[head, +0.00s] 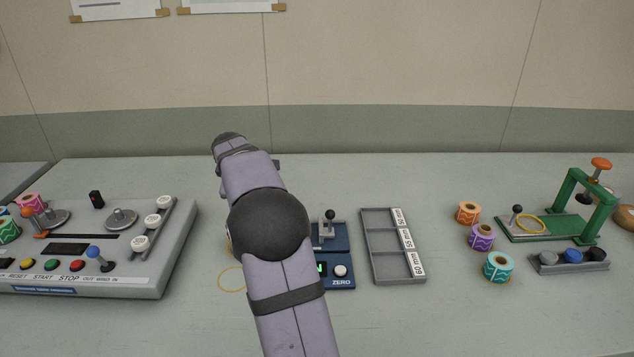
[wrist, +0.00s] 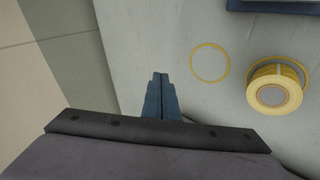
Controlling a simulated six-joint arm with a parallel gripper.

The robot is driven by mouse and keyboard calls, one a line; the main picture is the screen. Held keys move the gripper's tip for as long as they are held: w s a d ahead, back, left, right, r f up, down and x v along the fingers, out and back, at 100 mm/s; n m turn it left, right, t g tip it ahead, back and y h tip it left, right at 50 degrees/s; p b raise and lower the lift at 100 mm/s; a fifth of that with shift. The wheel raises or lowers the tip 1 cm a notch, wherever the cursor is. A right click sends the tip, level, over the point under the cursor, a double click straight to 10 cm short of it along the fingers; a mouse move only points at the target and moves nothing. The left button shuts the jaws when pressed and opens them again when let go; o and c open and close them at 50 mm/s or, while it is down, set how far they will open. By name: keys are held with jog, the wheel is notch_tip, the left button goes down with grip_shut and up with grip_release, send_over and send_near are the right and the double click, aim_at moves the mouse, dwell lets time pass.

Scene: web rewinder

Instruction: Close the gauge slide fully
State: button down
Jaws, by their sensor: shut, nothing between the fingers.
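The gauge is a blue block (head: 342,281) marked ZERO, with a white button and a partly hidden green display. Its slide, a grey piece with a black knob (head: 330,215), stands toward the back of the block. My arm covers the gauge's left side, and I cannot tell how far open the slide is. A blue edge, likely the gauge (wrist: 280,5), shows at the top right of the wrist view. My gripper (wrist: 160,76) is shut and empty above the table, apart from the gauge. The arm hides it in the head view.
A yellow ring (wrist: 210,45) and a yellow tape roll (wrist: 274,95) lie near my gripper. A grey sorting tray (head: 372,262) stands right of the gauge. A control console (head: 130,285) is at left. Several rolls and a green press (head: 567,190) are at right.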

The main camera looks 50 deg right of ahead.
jog(key=s+d+r+m+g+y+p, duration=0.15)
jog(key=s+d+m+p, duration=0.25)
jog(key=s+d, duration=0.4)
jog(key=s+d+f+m+g+y+p, duration=0.15)
jog(key=s+d+m+p, duration=0.35)
jog(key=s, duration=0.6)
jog(key=s+d+r+m+t+y+p, duration=0.1)
jog(key=s+d+r+y+p, duration=0.1)
jog(key=s, duration=0.5)
jog(key=s+d+r+m+t+y+p, duration=0.2)
jog(key=s+d+r+p, duration=0.1)
jog(key=s+r, duration=0.3)
jog(key=shift+s+p, duration=0.4)
jog(key=shift+s, duration=0.4)
jog(key=shift+f, duration=0.1)
jog(key=shift+w+a+f+p, duration=0.8)
jog(key=shift+w+a+f, duration=0.15)
jog(key=shift+w+f, duration=0.35)
jog(key=shift+w+a+f+p, duration=0.8)
jog(key=shift+w+a+f, duration=0.15)
jog(key=shift+w+f, duration=0.35)
jog(key=shift+w+a+f+p, duration=0.8)
jog(key=shift+w+a+f, duration=0.15)
jog(key=shift+w+f, duration=0.3)
